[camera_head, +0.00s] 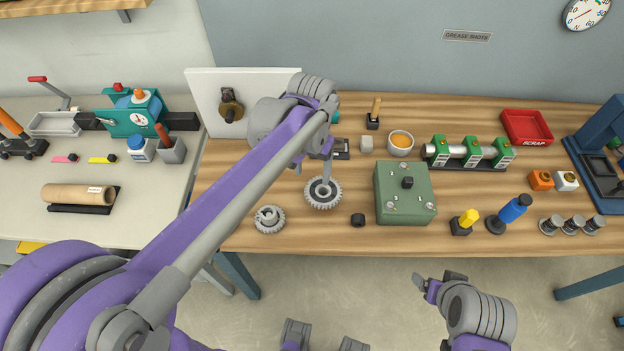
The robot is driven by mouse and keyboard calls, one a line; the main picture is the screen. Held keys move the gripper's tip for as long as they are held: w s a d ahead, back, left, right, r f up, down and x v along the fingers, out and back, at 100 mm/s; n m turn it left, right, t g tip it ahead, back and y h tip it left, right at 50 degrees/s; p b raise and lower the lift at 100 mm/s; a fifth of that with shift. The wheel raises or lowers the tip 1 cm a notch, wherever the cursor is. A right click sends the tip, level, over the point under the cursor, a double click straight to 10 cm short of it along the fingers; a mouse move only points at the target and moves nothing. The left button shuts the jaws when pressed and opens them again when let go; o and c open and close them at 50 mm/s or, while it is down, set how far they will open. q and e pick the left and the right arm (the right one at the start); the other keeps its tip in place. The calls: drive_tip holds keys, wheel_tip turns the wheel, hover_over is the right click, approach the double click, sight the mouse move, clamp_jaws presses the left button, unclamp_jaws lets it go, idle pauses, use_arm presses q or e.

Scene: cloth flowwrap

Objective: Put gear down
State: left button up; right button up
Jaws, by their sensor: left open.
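A grey toothed gear (316,200) lies flat on the wooden table, near its front edge. My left gripper (326,177) reaches down directly over this gear, with its fingertip end at the gear's far side and middle. The gripper is open; whether a finger touches the gear is hard to tell. A second, smaller gear-like part (269,220) with a raised hub lies to the left, apart from the first. My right gripper (437,285) is low in front of the table, away from the gears; its finger gap is unclear.
A small black part (358,220) and a green box (404,204) stand to the right of the gear. A white panel (205,100) with a brass fitting stands behind, left of my arm. The table's front edge is close. Bare wood lies between gear and green box.

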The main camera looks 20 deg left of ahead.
sight(312, 187)
use_arm(q)
wheel_tip(312, 187, up, 6)
drive_tip(key=shift+r, duration=0.15)
drive_tip(key=shift+s, duration=0.1)
idle(0.5)
